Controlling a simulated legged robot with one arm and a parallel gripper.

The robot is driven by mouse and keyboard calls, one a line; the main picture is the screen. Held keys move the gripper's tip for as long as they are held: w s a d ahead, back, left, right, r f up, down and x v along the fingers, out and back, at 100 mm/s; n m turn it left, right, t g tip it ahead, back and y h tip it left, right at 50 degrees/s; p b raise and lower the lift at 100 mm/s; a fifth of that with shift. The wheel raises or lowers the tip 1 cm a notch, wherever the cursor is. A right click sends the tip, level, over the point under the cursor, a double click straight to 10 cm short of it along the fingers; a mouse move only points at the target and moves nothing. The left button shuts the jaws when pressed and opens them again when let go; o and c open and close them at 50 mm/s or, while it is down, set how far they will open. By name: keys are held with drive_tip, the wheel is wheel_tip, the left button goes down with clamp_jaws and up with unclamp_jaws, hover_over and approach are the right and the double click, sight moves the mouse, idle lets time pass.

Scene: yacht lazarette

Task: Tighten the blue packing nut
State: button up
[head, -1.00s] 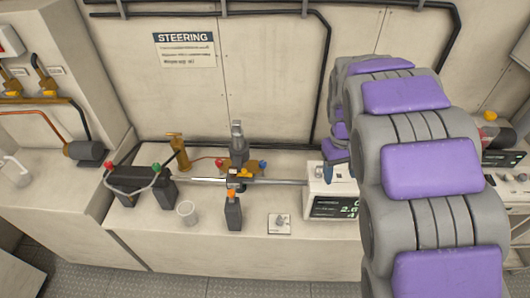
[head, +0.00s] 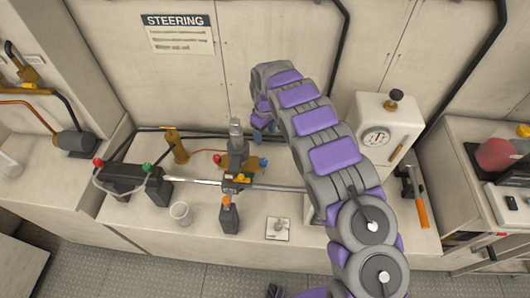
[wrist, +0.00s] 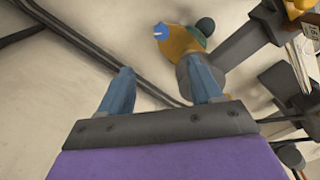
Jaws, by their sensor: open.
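In the head view, a brass fitting (head: 245,165) on the steering ram carries a small blue part (head: 263,162) on its right and a red part (head: 217,159) on its left. In the wrist view, a brass body (wrist: 183,42) has a blue end (wrist: 160,32) and a dark round knob (wrist: 205,26). I cannot tell for sure which blue part is the packing nut. My gripper (head: 263,125) hangs above and behind the fitting. In the wrist view, the fingers (wrist: 162,90) are apart with nothing between them; the right finger overlaps a grey cylinder below the brass body.
A horizontal rod (head: 280,187) runs across the bench through the fitting. A white cup (head: 180,213) and a small white plate (head: 278,229) stand in front. A white gauge box (head: 385,130) and an orange-handled tool (head: 421,208) are at right. Dark pipes run along the wall.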

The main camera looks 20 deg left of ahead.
drive_tip(key=b, duration=0.1)
approach(264, 161)
wheel_tip(264, 161, down, 9)
drive_tip(key=shift+s+f, duration=0.1)
drive_tip(key=shift+f, duration=0.05)
idle(0.4)
drive_tip(key=shift+c, duration=0.3)
drive_tip(key=c, duration=1)
